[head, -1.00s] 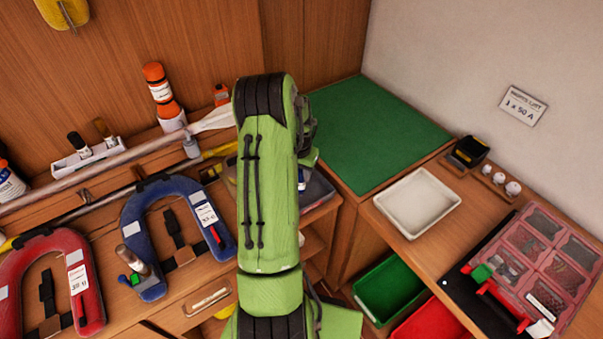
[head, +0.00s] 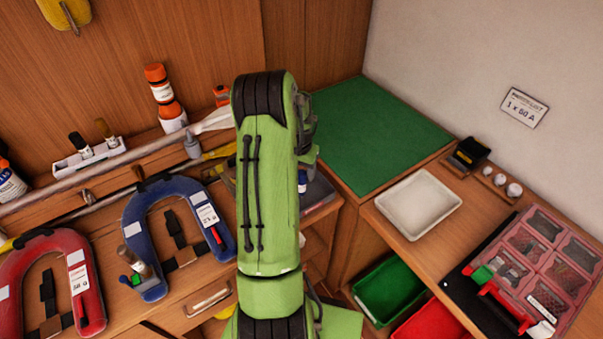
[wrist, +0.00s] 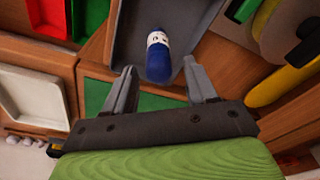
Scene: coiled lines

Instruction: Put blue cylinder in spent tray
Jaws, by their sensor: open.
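A blue cylinder (wrist: 158,57) with a white band lies in a dark grey tray (wrist: 190,22) in the wrist view. A bit of the blue cylinder (head: 302,180) shows beside my arm in the head view. My gripper (wrist: 160,70) is open, with one finger either side of the cylinder's near end; I cannot tell whether they touch it. A shallow white tray (head: 418,204) sits empty on the right counter. No tray has a readable "spent" label.
A green bin (head: 390,286) and a red bin (head: 432,322) stand below the counter. A pink compartment case (head: 560,262) lies at right, near a black box (head: 469,153). The green mat (head: 377,130) is clear. Life vests (head: 165,225) lie at left.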

